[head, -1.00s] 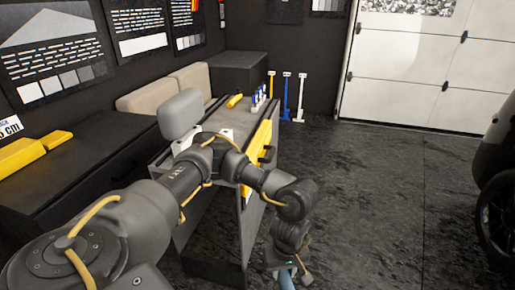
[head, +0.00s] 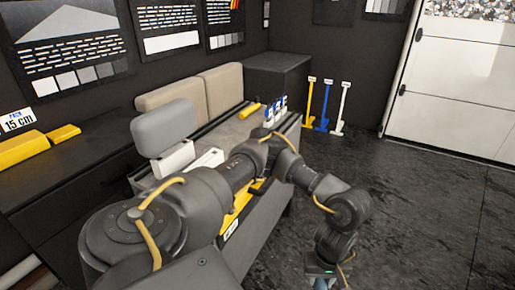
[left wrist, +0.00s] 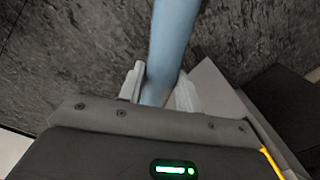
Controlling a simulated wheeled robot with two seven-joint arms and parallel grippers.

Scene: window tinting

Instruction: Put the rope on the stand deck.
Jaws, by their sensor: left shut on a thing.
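My left gripper (head: 322,270) is at the bottom edge of the head view, with its fingertips mostly cut off. In the left wrist view the left gripper (left wrist: 158,92) has its two pale fingers shut on a smooth, light blue, thick length, which I take as the rope (left wrist: 172,40). Its far end runs out of the frame. A little of the rope shows below the gripper in the head view (head: 322,285). The grey stand deck (head: 232,132) is up and left of the gripper, apart from it, partly hidden by my left arm. My right gripper is not in view.
On the deck are a yellow roll (head: 249,110), several blue-and-white bottles (head: 274,110) and white blocks (head: 174,159). A dark bench (head: 70,170) with yellow pieces is at left. Scrapers (head: 326,105) lean at the back wall. Dark floor (head: 435,200) on the right is clear.

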